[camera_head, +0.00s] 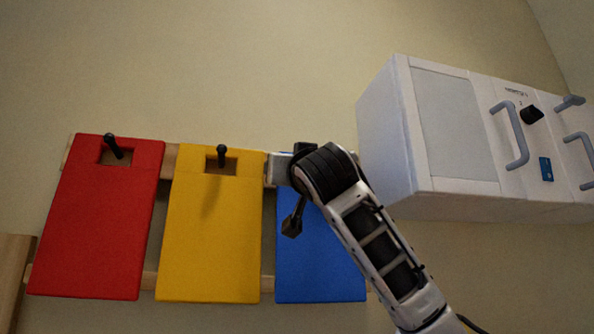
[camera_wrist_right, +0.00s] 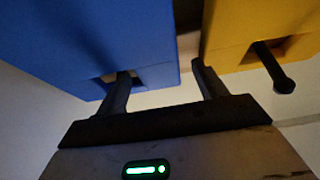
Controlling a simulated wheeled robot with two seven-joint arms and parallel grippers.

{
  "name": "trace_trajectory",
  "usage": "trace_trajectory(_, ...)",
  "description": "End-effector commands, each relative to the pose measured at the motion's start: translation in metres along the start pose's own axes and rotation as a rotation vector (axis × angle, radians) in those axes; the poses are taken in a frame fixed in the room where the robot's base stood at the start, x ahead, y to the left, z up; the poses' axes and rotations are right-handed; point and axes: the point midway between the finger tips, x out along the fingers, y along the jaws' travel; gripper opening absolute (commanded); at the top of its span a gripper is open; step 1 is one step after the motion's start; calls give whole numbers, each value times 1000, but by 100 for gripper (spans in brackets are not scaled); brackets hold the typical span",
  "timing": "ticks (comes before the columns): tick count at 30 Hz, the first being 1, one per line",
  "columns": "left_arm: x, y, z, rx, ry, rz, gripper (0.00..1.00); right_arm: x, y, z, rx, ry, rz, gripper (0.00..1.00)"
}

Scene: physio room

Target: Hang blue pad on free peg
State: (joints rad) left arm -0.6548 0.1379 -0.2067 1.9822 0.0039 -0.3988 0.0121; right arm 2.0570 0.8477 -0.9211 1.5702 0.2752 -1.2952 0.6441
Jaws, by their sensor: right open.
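The blue pad (camera_head: 318,275) hangs upright at the right end of the row in the head view, its top and hole hidden behind my right arm. In the right wrist view the blue pad (camera_wrist_right: 95,40) fills the upper left. My right gripper (camera_wrist_right: 162,70) is open at its hole end: one finger is at the hole, the other is in the gap beside the yellow pad. Whether the fingers touch the pad cannot be told. In the head view the hand (camera_head: 279,170) is at the pad's top left corner. No peg shows at the blue pad. My left gripper is out of view.
A red pad (camera_head: 100,220) and a yellow pad (camera_head: 210,240) hang on black pegs to the left, on a wooden rack (camera_head: 149,281). The yellow pad's peg (camera_wrist_right: 275,70) sticks out near my right gripper. A white cabinet (camera_head: 385,130) with grey handles juts out at upper right.

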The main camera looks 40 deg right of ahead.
Motion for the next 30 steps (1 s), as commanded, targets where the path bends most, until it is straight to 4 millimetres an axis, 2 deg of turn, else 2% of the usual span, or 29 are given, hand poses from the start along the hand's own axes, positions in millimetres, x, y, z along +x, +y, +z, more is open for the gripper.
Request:
trace_trajectory(5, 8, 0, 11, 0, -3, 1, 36, -22, 0, 3, 3, 4, 0, 72)
trace_trajectory(18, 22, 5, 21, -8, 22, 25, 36, -125, -2, 3, 1, 5, -3, 72)
trace_trajectory(24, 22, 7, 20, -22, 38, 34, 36, -151, -1, 1, 0, 3, -1, 72)
trace_trajectory(30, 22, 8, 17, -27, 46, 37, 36, -159, -1, 0, -1, 1, 0, 72)
